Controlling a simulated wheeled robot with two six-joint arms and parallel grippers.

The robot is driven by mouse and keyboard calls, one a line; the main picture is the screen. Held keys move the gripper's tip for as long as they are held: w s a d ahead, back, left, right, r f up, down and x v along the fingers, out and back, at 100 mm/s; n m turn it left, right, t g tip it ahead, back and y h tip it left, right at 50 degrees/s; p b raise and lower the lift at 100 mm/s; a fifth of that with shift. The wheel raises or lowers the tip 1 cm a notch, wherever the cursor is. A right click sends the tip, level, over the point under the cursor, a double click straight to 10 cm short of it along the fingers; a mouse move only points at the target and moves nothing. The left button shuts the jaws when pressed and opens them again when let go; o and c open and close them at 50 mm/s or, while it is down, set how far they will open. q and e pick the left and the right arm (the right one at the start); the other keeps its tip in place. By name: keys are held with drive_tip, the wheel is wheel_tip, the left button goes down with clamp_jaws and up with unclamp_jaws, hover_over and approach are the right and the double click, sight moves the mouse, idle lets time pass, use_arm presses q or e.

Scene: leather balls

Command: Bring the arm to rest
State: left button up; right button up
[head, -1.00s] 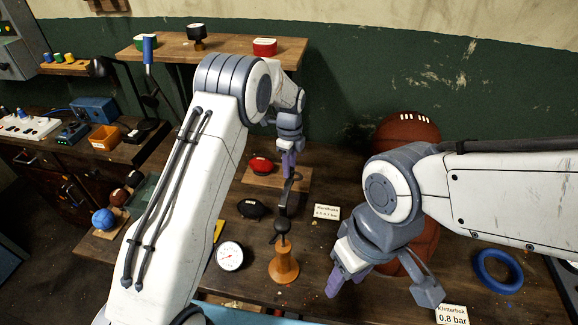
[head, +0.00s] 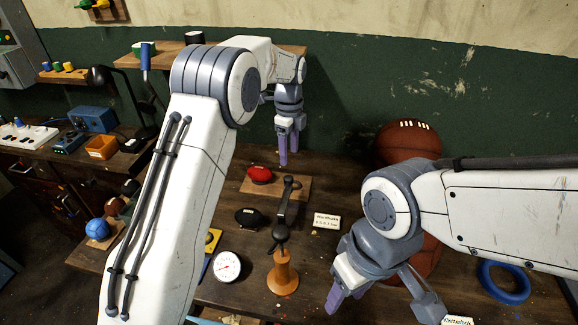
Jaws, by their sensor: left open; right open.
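My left arm comes in from the lower left and bends over at the top. Its gripper (head: 288,152) points down, open and empty, in front of the green wall, above and to the right of a small red ball (head: 260,174). My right arm comes in from the right edge. Its gripper (head: 348,296) points down and left, open, with nothing visible between its fingers, near the right front of the bench. The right arm partly hides a stack of large brown leather balls (head: 408,143).
A shelf (head: 165,58) is behind the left arm. Bench surface shows bare between the arms.

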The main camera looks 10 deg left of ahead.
use_arm(q)
drive_tip(key=shift+r, duration=0.75)
